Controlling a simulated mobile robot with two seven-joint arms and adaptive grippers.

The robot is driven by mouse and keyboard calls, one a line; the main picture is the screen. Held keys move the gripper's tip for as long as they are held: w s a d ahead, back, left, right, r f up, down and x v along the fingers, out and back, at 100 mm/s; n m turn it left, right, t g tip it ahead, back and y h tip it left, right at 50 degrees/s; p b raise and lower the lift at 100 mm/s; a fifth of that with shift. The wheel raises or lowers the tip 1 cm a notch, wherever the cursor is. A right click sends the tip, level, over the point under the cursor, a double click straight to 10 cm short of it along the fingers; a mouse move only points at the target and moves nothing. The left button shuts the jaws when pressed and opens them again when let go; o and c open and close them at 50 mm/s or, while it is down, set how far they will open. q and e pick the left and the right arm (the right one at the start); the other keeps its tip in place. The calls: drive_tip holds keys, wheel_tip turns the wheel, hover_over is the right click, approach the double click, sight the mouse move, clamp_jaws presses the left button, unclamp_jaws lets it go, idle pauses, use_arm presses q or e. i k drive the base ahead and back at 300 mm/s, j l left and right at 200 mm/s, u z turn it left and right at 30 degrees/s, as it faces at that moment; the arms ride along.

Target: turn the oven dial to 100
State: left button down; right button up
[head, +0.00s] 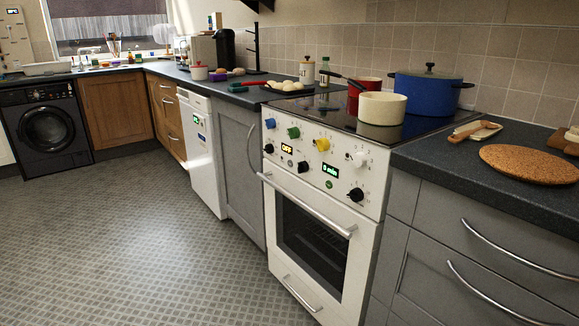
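The white oven (318,218) stands at the centre right, with its door shut. One display (287,149) reads OFF in yellow. A green display (331,171) appears to show minutes. The dial numbers are too small to read, and I cannot tell which dial sets the temperature. Neither of my grippers is in view.
A cream pot (382,108), a red pot and a blue pot (427,92) stand on the hob. The oven door's bar handle (305,207) sticks out below the panel. Grey drawers (480,250) with handles stand at the right. The tiled floor (150,250) in front is clear.

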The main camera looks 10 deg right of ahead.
sight(269, 147)
drive_tip(key=i+j+z, duration=0.5)
drive_tip(key=i+j, duration=0.2)
drive_tip(key=i, duration=0.15)
